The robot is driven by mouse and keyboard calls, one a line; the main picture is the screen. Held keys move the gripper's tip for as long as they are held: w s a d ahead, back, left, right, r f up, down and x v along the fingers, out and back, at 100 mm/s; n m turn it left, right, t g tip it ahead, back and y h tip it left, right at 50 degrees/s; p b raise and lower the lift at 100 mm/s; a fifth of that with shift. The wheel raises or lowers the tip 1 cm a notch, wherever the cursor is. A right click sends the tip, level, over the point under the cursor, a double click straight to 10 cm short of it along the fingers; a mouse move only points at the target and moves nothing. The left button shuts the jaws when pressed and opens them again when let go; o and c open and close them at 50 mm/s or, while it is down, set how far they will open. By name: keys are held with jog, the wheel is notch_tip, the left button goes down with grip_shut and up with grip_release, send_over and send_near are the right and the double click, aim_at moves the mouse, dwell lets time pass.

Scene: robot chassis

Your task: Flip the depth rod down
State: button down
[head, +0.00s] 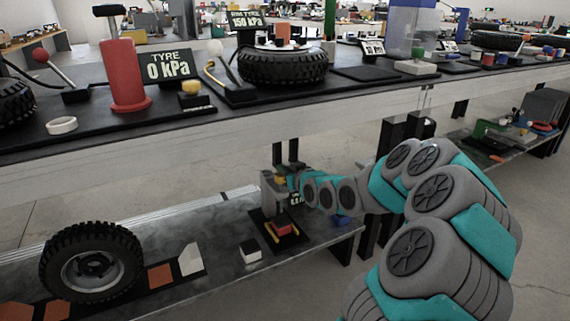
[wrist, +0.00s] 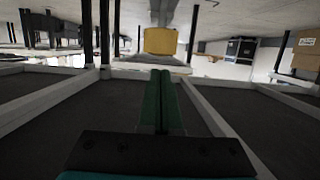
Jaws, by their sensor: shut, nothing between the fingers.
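My arm reaches over the lower shelf to a small grey upright stand (head: 268,193) on a black base, with a red block (head: 282,228) and yellow strips at its foot. My gripper (head: 279,180) is beside the upper part of this stand; whether it touches cannot be told. In the wrist view my gripper (wrist: 161,74) shows two green fingers pressed together, with nothing between them. A yellow block (wrist: 160,41) under a grey column stands just beyond the fingertips. I cannot make out the depth rod for certain in either view.
A long upper bench (head: 220,124) runs above the lower shelf and carries tyre stations. On the lower shelf are a tyre (head: 92,262) at the left and a small white-topped block (head: 250,250) near the stand. Black legs stand behind my arm.

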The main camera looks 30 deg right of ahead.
jog(key=shift+f, duration=0.4)
notch_tip(320, 180, down, 4)
jog(key=shift+f+b, duration=0.1)
jog(key=shift+b, duration=0.65)
jog(key=s+r+p, duration=0.1)
jog(key=s+r, duration=0.5)
jog(key=s, duration=0.3)
jog(key=shift+s+d+r, duration=0.15)
jog(key=shift+s+r, duration=0.15)
jog(key=shift+s, duration=0.05)
dwell(0.3)
